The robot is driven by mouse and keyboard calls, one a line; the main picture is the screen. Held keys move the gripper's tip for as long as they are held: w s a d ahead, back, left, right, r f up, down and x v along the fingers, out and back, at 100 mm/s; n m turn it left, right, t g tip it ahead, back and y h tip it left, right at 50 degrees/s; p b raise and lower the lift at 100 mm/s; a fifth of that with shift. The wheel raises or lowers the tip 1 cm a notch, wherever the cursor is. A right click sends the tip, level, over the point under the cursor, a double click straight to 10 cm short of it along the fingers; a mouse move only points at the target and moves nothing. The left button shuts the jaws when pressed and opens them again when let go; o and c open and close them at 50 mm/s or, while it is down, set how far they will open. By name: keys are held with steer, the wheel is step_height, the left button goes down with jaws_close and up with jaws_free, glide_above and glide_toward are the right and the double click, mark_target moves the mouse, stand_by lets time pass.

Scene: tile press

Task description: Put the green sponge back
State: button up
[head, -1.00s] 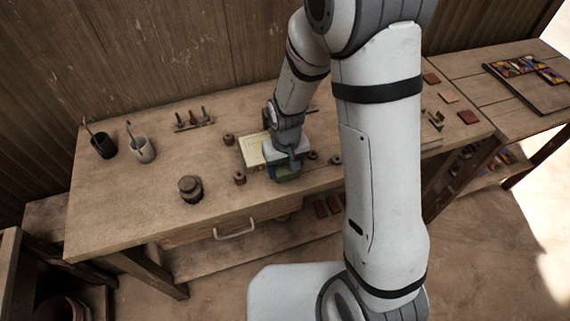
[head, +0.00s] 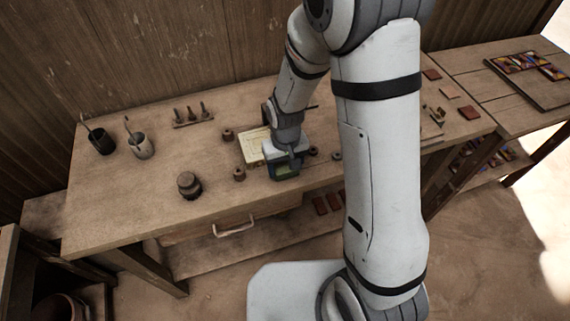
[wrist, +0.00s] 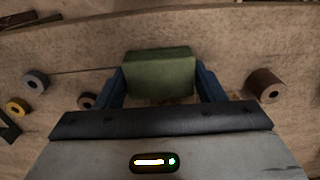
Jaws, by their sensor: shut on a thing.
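The green sponge (wrist: 160,74) is between the two blue fingers of my gripper (wrist: 161,88) in the wrist view, and the fingers touch its sides. In the head view the sponge (head: 284,171) shows as a small green patch under my gripper (head: 284,168), near the front edge of the workbench (head: 130,200). My gripper is shut on it. I cannot tell whether the sponge touches the bench top. A pale tile panel (head: 254,146) lies just left of my gripper, partly hidden by it.
Small brown spools stand around, one at left (head: 239,174) and one at the right in the wrist view (wrist: 266,85). The bench's left front is clear.

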mark_target(286, 165)
steer(key=shift+f, duration=0.15)
steer(key=o, duration=1.1)
step_height(286, 165, up, 8)
steer(key=shift+b, duration=0.4)
steer(key=s+d+r+m+t, duration=0.3)
steer(key=s+d+r, duration=0.9)
steer(key=r, duration=0.3)
steer(key=shift+s+d, duration=0.2)
steer(key=shift+s, duration=0.35)
